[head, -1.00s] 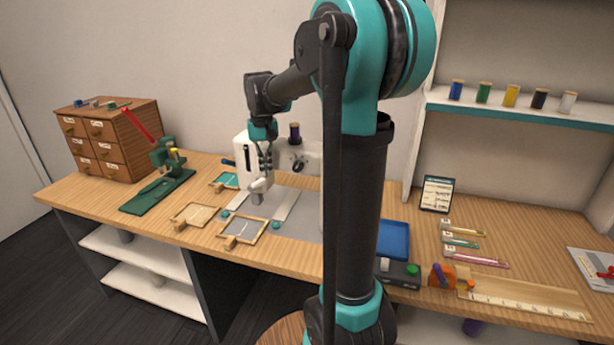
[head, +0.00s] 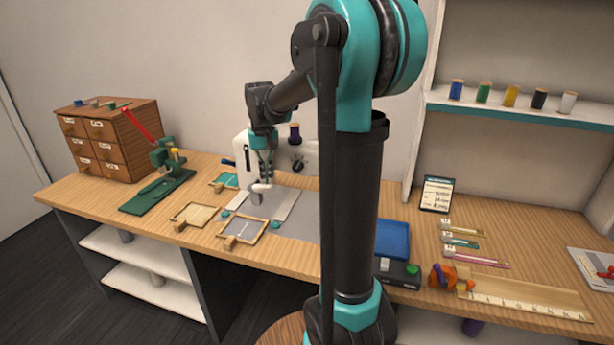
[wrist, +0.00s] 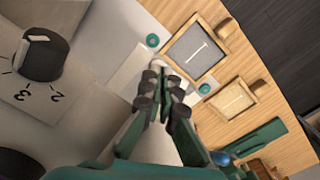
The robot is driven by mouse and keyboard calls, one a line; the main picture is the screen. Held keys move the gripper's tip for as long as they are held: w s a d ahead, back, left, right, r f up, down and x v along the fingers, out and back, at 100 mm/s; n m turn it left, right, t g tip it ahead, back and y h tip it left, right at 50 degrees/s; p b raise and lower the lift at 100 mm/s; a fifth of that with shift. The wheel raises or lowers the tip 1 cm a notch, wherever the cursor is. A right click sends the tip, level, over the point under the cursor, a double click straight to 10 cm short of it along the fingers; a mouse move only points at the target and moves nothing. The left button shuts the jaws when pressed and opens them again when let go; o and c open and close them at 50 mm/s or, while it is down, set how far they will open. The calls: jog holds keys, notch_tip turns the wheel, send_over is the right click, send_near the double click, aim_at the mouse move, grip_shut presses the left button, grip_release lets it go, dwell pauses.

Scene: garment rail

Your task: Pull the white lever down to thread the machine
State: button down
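The white sewing machine (head: 243,154) stands at the back of the wooden table, partly hidden by my arm. A white, lever-like part (head: 262,187) shows at its front, just under my fingertips; its upper side is partly covered. My gripper (head: 267,178) points down at it, with its fingers close together. In the wrist view, my gripper (wrist: 161,84) has its fingertips drawn together, with nothing visible between them. A pale bit of the white part (wrist: 157,63) shows just beyond the tips. Whether the tips touch it cannot be told.
A black dial (wrist: 42,54) with numbers is on the machine's face. A purple spool (head: 295,134) stands on top. Small framed pieces (head: 242,231) lie in front of the machine. A green press with a red handle (head: 165,160) stands to the left, and a blue tray (head: 393,240) lies right.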

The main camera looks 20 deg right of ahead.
jog(key=shift+f, duration=1.25)
jog(key=shift+s, duration=0.1)
notch_tip(320, 180, up, 10)
dwell(0.8)
jog(key=s+d+f+t, duration=0.2)
jog(key=s+f, duration=0.9)
jog(key=s+d+f+n+t, duration=0.1)
jog(key=s+d+f+t, duration=0.1)
jog(key=s+f, duration=0.9)
